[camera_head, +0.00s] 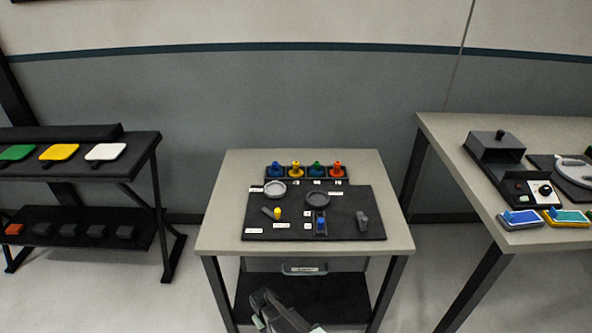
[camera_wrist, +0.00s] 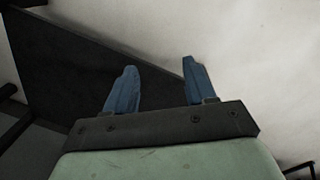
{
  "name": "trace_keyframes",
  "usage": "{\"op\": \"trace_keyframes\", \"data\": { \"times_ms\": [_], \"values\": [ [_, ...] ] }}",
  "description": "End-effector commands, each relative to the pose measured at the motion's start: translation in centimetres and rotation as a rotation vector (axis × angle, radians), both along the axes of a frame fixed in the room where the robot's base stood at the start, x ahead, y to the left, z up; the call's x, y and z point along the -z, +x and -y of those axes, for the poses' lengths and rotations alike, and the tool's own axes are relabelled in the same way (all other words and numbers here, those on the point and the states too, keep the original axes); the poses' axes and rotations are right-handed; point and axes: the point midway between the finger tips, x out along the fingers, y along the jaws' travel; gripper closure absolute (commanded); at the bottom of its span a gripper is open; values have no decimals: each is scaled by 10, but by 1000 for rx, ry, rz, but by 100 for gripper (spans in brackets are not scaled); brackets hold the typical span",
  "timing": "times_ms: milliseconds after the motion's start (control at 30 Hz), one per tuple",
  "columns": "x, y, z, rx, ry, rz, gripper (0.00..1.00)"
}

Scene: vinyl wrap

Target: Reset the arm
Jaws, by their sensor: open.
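My gripper (camera_wrist: 157,82) is open and empty in the wrist view, its two blue fingers spread apart with nothing between them. Beyond the fingers are a dark panel and a pale surface. In the head view, part of my arm's end shows at the bottom, in front of the middle table (camera_head: 225,205) and below its top. The fingertips cannot be made out there.
A dark shelf (camera_head: 140,148) with coloured plates stands left. A table (camera_head: 450,135) with devices stands right. Floor shows between them.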

Motion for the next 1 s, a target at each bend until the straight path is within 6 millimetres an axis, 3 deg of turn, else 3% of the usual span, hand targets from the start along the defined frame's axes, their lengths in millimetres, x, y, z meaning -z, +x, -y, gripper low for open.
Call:
{"op": "trace_keyframes", "data": {
  "times_ms": [33, 200, 500, 600, 800, 1000],
  "values": [
    [0, -15, 29, 42, -13, -29, 45],
    [6, -60, 104, 168, -52, -133, 45],
    [0, -158, 204, 385, -94, -325, 45],
    [-6, -193, 228, 454, -101, -390, 45],
    [-19, -250, 255, 566, -105, -495, 45],
    [-26, -276, 264, 617, -104, -548, 45]
  ]
}}
